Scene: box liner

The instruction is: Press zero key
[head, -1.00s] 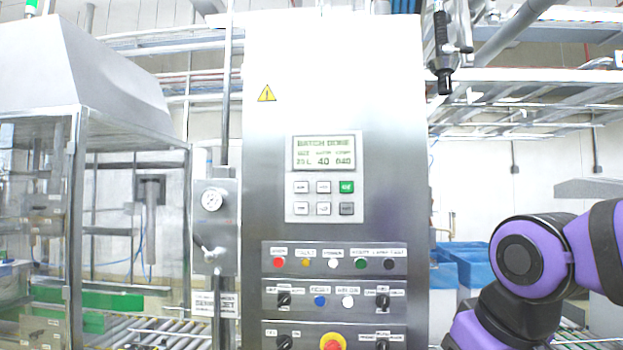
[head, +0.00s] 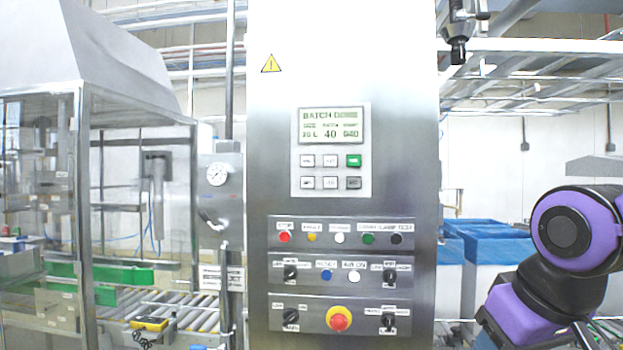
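A keypad panel (head: 334,151) sits on the front of a tall steel control cabinet (head: 410,130), at the middle of the head view. Its display (head: 331,125) reads "BATCH DONE" with smaller figures below, including "40". Under the display are two rows of small keys: light grey ones, a green key (head: 354,161) at upper right and a dark grey key (head: 354,183) at lower right. The key labels are too blurred to tell which one is zero. My purple and black arm shows at lower right, apart from the cabinet; my gripper is out of view.
Below the keypad are rows of buttons and knobs, with a red button (head: 284,237) and a red emergency stop (head: 339,319) on yellow. A glazed machine and roller conveyor (head: 180,310) stand left. Blue-topped boxes (head: 490,240) stand right, behind my arm.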

